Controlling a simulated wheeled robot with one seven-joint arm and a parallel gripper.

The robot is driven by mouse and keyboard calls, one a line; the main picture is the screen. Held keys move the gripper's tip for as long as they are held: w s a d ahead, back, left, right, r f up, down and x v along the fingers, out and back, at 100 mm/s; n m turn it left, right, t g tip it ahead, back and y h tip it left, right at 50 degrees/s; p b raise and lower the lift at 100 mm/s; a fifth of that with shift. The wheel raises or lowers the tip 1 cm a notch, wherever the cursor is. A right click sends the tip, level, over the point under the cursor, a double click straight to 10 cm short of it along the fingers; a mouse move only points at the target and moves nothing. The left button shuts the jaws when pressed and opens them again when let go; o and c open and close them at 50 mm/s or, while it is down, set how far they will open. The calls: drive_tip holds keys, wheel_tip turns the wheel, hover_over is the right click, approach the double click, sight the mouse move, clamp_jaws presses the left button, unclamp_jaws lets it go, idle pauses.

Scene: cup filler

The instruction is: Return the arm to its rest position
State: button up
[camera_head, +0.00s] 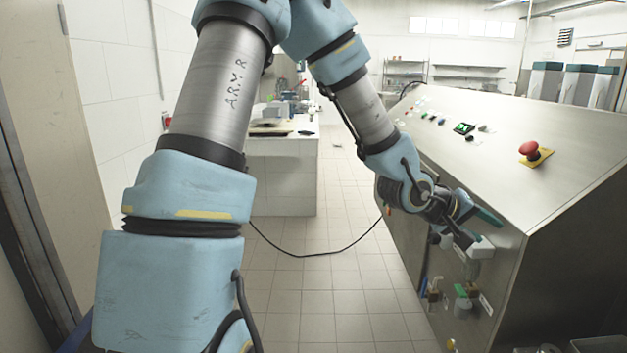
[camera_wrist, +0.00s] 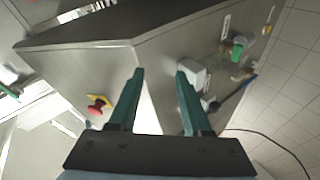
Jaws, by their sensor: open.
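My arm (camera_head: 210,90) reaches up and bends over, its far part coming down on the right. My gripper (camera_head: 478,228) is beside the control-panel end of the big steel machine (camera_head: 500,130). In the wrist view my gripper (camera_wrist: 160,73) shows two dark green fingers spread apart with nothing between them. Behind them are the machine's steel faces and corner edge. A pale grey block (camera_wrist: 194,73) on the machine's face appears close to the right finger; I cannot tell whether they touch.
A red emergency button (camera_head: 529,150) sits on the machine's sloping top. Valves with a green part (camera_head: 461,291) are on its face below my gripper. A black cable (camera_head: 310,254) hangs over the tiled floor. A white counter (camera_head: 283,170) stands behind; the aisle floor is clear.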

drive_tip(key=w+a+f+t+y, duration=0.1)
drive_tip(key=w+a+f+y, duration=0.15)
drive_tip(key=a, duration=0.45)
drive_tip(key=w+a+f+y, duration=0.1)
drive_tip(key=w+a+y, duration=0.15)
drive_tip(key=a, duration=0.55)
drive_tip(key=w+a+f+t+y, duration=0.1)
drive_tip(key=w+a+f+y, duration=0.15)
drive_tip(key=a, duration=0.45)
drive_tip(key=s+a+r+g+y, duration=0.1)
drive_tip(key=s+a, duration=0.3)
drive_tip(key=a, duration=0.6)
drive_tip(key=s+a+g+y, duration=0.2)
drive_tip(key=s+a+y, duration=0.1)
drive_tip(key=a, duration=0.7)
drive_tip(key=shift+s+a+r+n, duration=0.3)
drive_tip(key=shift+s+a+r, duration=0.1)
drive_tip(key=shift+s, duration=0.45)
